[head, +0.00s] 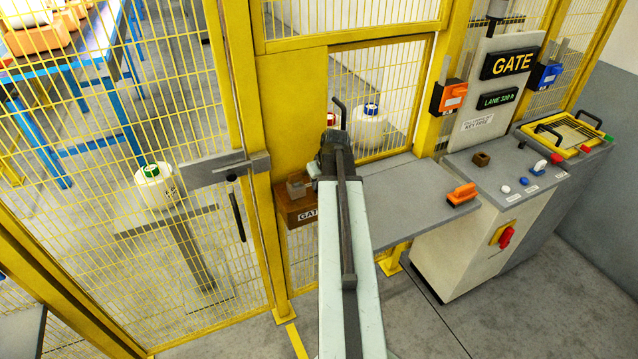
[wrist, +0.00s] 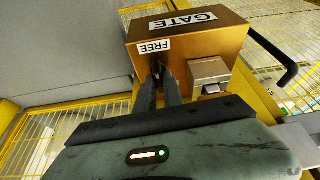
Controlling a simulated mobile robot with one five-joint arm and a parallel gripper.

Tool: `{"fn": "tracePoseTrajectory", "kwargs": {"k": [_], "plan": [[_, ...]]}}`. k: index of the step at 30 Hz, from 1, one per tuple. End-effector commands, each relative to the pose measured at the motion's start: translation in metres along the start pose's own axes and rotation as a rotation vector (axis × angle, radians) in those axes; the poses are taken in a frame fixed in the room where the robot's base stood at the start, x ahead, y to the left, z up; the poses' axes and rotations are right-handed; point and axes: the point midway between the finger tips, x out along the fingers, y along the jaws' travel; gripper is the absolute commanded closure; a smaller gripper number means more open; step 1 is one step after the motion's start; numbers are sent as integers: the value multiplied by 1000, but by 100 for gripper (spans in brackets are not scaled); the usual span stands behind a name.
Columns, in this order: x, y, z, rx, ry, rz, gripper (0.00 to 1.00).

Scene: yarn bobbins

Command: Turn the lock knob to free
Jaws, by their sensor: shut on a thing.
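The brown lock box (wrist: 185,38) carries a GATE label (wrist: 187,20) and a FREE label (wrist: 154,48) in the wrist view. In the head view the lock box (head: 296,212) is on the yellow gate post, partly behind my arm. My gripper (wrist: 159,76) has its two dark fingers close together against the box face, just below the FREE label. It is shut on the lock knob, which is mostly hidden between the fingertips, so its turn angle cannot be told. In the head view my arm hides the fingertips.
A grey metal block (wrist: 209,76) sits on the box right beside the fingers. A grey shelf (head: 415,195) with an orange-handled item (head: 462,194) lies to the right. The GATE console (head: 490,190) stands beyond it. The mesh gate (head: 120,240) is at left.

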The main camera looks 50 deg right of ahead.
Motion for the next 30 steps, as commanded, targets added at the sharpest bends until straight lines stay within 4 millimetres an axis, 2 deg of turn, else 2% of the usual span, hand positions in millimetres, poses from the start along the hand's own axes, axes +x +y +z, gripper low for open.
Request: {"fn": "tracePoseTrajectory", "kwargs": {"k": [9, 22, 23, 24, 25, 30], "plan": [[0, -1, 0, 70, 0, 30, 100], [0, 0, 1, 79, -1, 32, 100], [0, 0, 1, 79, -1, 32, 83], [0, 0, 1, 78, -1, 32, 72], [0, 0, 1, 78, -1, 32, 66], [0, 0, 0, 78, -1, 32, 66]]}}
